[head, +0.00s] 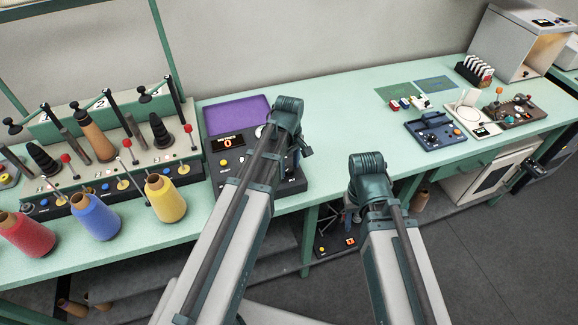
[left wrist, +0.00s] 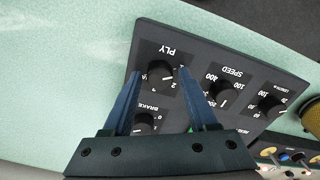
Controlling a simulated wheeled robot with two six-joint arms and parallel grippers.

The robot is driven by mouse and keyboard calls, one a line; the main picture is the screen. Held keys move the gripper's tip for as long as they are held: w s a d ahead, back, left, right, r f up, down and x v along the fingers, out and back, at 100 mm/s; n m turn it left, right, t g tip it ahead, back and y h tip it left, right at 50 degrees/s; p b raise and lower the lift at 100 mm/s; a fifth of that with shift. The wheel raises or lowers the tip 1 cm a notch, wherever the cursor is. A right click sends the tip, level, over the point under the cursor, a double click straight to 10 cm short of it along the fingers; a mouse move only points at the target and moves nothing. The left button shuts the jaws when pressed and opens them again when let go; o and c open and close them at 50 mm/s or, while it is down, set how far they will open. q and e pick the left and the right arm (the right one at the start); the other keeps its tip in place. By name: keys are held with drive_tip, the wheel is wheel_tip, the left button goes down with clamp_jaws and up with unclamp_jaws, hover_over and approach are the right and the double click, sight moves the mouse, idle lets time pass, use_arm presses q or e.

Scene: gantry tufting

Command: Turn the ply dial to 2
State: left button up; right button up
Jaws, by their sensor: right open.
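The ply dial (left wrist: 160,77) is a black round knob on a dark control panel (left wrist: 205,58). In the left wrist view its PLY label appears upside down. Its pointer setting is too small to read surely. My left gripper (left wrist: 160,74) is open, with one finger on each side of the ply dial and a visible gap to the knob. In the head view my left arm covers the dial and most of the gripper. My right gripper (head: 338,216) is mostly hidden beside my right arm, low near the table's front edge, away from the panel.
The speed dial (left wrist: 220,92) and brake dial (left wrist: 144,122) sit close to the ply dial. A purple pad (head: 237,113) lies behind the panel. Yellow (head: 166,200), blue (head: 96,217) and red (head: 27,235) yarn cones stand to the left. The table's middle is clear.

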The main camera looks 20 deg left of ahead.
use_arm(q)
clamp_jaws()
drive_tip(key=shift+m, duration=0.3)
drive_tip(key=m, duration=0.5)
drive_tip(key=shift+m, duration=0.3)
drive_tip(key=m, duration=0.5)
drive_tip(key=shift+m, duration=0.5)
drive_tip(key=shift+o, duration=1.5)
unclamp_jaws()
